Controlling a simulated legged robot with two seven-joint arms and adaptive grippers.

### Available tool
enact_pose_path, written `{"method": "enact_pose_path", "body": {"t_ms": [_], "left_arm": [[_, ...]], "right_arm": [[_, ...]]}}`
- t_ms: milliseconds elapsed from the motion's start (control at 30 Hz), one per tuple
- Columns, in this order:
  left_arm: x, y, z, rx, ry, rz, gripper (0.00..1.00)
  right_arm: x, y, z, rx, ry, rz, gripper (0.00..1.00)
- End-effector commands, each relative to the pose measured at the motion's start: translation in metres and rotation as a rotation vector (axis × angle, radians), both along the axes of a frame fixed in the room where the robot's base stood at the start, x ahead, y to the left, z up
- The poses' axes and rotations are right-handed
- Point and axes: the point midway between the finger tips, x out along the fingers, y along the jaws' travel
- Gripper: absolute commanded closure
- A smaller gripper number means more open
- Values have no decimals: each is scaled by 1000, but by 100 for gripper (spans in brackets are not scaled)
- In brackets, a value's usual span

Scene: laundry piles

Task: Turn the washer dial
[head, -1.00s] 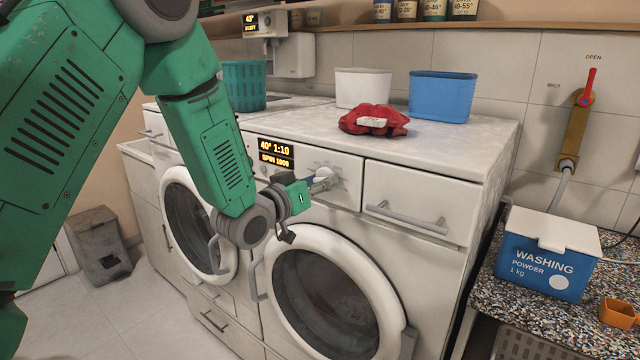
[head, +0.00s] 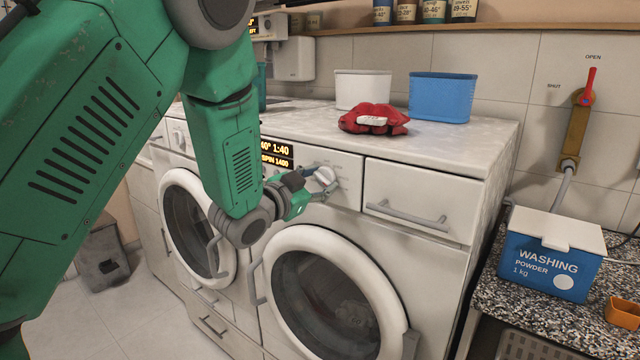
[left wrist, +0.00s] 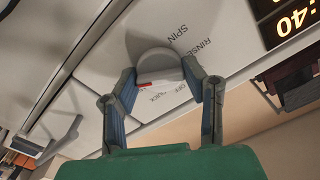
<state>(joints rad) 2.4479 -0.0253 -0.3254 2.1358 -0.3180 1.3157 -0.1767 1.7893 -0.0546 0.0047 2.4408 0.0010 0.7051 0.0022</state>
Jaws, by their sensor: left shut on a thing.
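The washer dial (head: 325,178) is a round pale knob on the control panel of the right-hand washer (head: 349,171). In the left wrist view the dial (left wrist: 155,66) has a red mark, with SPIN and RINSE printed beside it. My left gripper (head: 314,185) is shut on the dial, its fingers on either side of it in the left wrist view (left wrist: 168,85). The display (head: 277,153) left of the dial reads 40° 1:40 and SPIN 1400, partly covered by my arm. My right gripper is not in view.
A red cloth (head: 374,119), a white tub (head: 362,90) and a blue tub (head: 442,97) stand on top. A closed drawer (head: 410,200) is right of the dial. A washing powder box (head: 550,255) is on the speckled counter (head: 490,310).

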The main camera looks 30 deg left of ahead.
Motion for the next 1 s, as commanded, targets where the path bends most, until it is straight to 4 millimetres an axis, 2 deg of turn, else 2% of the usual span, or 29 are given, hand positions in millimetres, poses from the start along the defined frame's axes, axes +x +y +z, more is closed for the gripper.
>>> {"method": "enact_pose_path", "body": {"t_ms": [33,600,633,700,1000], "left_arm": [[-2,-1,-7,11,17,-2,90],[-2,-1,-7,43,13,-3,90],[-2,-1,-7,43,13,-3,58],[-2,-1,-6,43,12,-2,40],[-3,-1,-1,42,1,-1,40]], "right_arm": [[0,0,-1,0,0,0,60],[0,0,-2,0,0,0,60],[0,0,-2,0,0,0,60],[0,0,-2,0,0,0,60],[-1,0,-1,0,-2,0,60]]}}
